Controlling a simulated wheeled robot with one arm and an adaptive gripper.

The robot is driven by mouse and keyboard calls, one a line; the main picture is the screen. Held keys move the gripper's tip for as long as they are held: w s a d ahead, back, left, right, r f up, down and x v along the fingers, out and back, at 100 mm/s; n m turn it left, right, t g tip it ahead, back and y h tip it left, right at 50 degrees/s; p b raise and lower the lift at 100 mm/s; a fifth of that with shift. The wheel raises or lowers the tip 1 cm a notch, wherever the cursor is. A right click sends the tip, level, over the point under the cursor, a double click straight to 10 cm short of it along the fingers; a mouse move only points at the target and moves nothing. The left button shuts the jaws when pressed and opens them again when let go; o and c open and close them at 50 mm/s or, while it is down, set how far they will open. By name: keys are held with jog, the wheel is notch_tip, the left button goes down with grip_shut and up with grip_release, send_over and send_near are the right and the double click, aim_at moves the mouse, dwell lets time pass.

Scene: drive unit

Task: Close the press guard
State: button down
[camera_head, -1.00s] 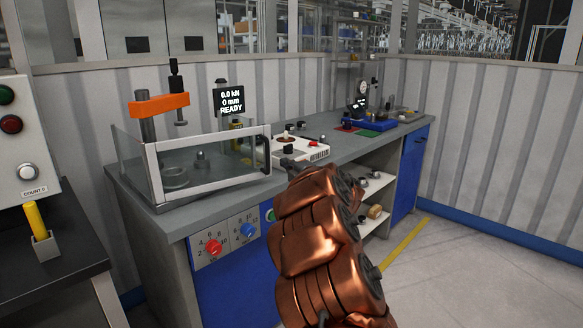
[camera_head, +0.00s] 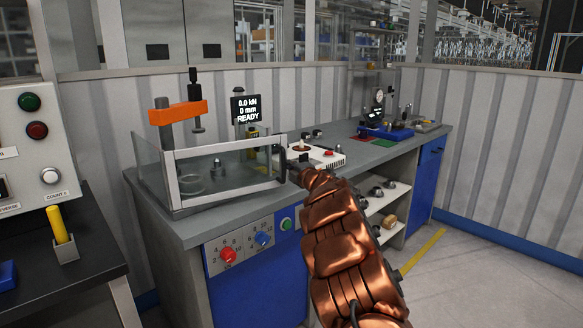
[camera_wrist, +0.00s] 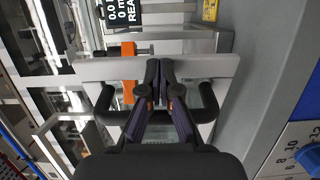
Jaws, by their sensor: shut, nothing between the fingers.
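The press guard (camera_head: 222,187) is a clear-walled box with a pale metal front frame on the grey bench. Inside it stands the press with its orange head (camera_head: 178,112). A black handle (camera_head: 281,160) is at the right end of the front frame. My gripper (camera_head: 291,170) is at this handle, partly hidden by my copper arm. In the wrist view my gripper (camera_wrist: 158,75) is shut and empty, its tips in front of the pale frame bar (camera_wrist: 215,66), between the two ends of the black handle (camera_wrist: 209,100). I cannot tell whether they touch, or how wide any gap at the guard is.
A display (camera_head: 246,109) reads 0.0 kN, 0 mm, READY. A red knob (camera_head: 228,254), a blue knob (camera_head: 262,238) and a green button (camera_head: 286,224) are on the bench front. A white device (camera_head: 316,156) stands right of the guard. A control box (camera_head: 40,150) is at left.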

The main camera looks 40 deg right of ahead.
jog(key=shift+w, duration=0.1)
dwell(0.3)
jog(key=shift+p+x, duration=0.9)
jog(key=shift+x, duration=0.85)
jog(key=r+p+x, duration=0.1)
jog(key=p+x, duration=0.4)
jog(key=x, duration=0.1)
jog(key=shift+w+a, duration=0.15)
jog(key=shift+a, duration=0.1)
